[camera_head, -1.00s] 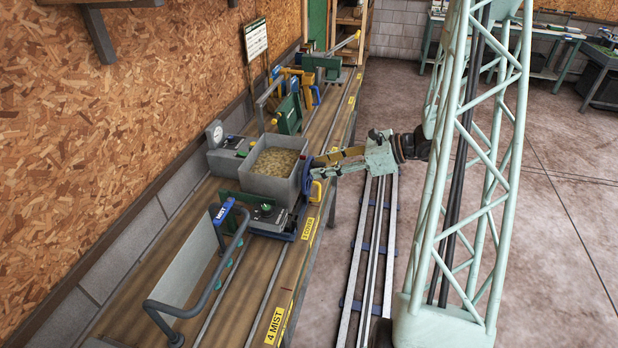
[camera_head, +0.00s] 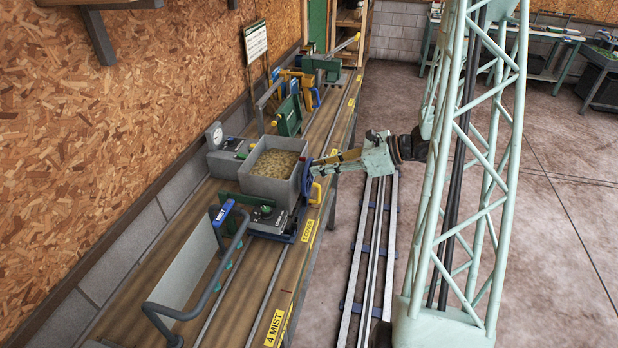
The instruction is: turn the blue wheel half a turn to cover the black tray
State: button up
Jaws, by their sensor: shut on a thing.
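The blue wheel (camera_head: 306,180) stands upright on the aisle side of a grey box, seen nearly edge-on. A yellow part (camera_head: 316,193) shows at its lower right. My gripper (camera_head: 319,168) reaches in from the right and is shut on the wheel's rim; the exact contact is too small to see. The box (camera_head: 268,188) is open on top and full of tan, grainy material. I cannot make out a clearly black tray; the filled box looks dark grey.
A dial gauge (camera_head: 214,133) stands behind the box. A grey tubular frame with a pale panel (camera_head: 190,268) stands on the near bench. Green and yellow fixtures (camera_head: 289,116) stand farther along. The floor rail (camera_head: 366,255) runs beside the bench, with open floor to the right.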

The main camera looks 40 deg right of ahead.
jog(key=shift+w+d, duration=0.1)
jog(key=shift+w, duration=0.05)
jog(key=shift+w+d+f, duration=0.25)
jog(key=shift+w+d, duration=0.3)
jog(key=shift+d, duration=0.15)
dwell(0.3)
jog(key=shift+w+d+f+b, duration=0.5)
jog(key=shift+d+f, duration=0.15)
jog(key=shift+f, duration=0.1)
jog(key=shift+w+d+f+b, duration=0.15)
jog(key=shift+d+f+b, duration=0.05)
jog(key=shift+f+b, duration=0.2)
jog(key=shift+w+d+f+b, duration=0.15)
jog(key=shift+d+f+b, duration=0.1)
jog(key=shift+f, duration=0.25)
